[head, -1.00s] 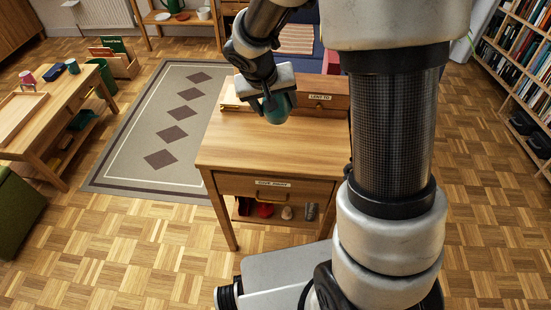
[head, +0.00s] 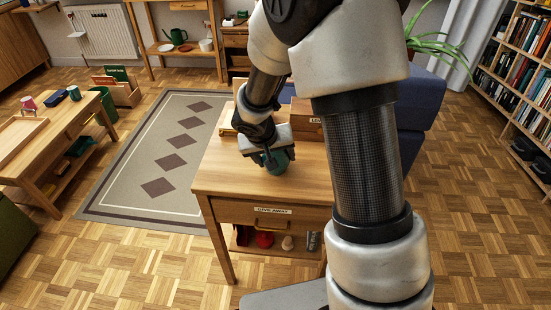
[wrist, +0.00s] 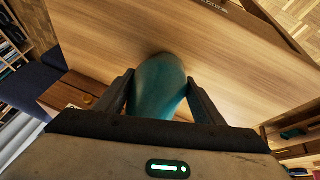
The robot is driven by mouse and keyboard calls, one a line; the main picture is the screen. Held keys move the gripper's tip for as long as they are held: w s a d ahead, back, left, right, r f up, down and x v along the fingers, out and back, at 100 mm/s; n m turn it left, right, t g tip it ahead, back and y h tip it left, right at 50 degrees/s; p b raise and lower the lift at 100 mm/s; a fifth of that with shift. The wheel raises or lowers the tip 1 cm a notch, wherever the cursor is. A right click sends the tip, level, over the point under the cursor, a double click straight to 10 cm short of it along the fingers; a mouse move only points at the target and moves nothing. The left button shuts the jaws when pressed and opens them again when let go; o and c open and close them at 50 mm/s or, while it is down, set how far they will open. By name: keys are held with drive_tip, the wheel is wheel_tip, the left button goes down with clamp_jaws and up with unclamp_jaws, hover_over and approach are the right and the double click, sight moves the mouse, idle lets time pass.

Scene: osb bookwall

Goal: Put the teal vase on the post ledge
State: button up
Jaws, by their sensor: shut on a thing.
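My gripper (head: 266,152) is shut on the teal vase (head: 277,162) above the wooden desk (head: 225,176). In the wrist view, the vase (wrist: 158,92) sits between my two dark fingers (wrist: 158,82), with the desk top behind it. Whether the vase base touches the desk top cannot be told. A low raised wooden unit (head: 306,108) stands along the desk's back edge, with a label partly hidden by my arm. No label reading "post" is legible, so I cannot tell which surface is the post ledge.
The desk has a front drawer labelled "give away" (head: 273,211) and a lower shelf with small items, including a red one (head: 264,239). A low table (head: 60,120) stands left beyond a grey rug (head: 120,190). A blue sofa (head: 412,115) is behind; bookshelves (head: 520,80) stand right.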

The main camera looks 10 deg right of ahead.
drive_tip(key=shift+f+b, duration=0.15)
drive_tip(key=shift+b, duration=0.15)
drive_tip(key=o, duration=1.4)
drive_tip(key=shift+c, duration=0.2)
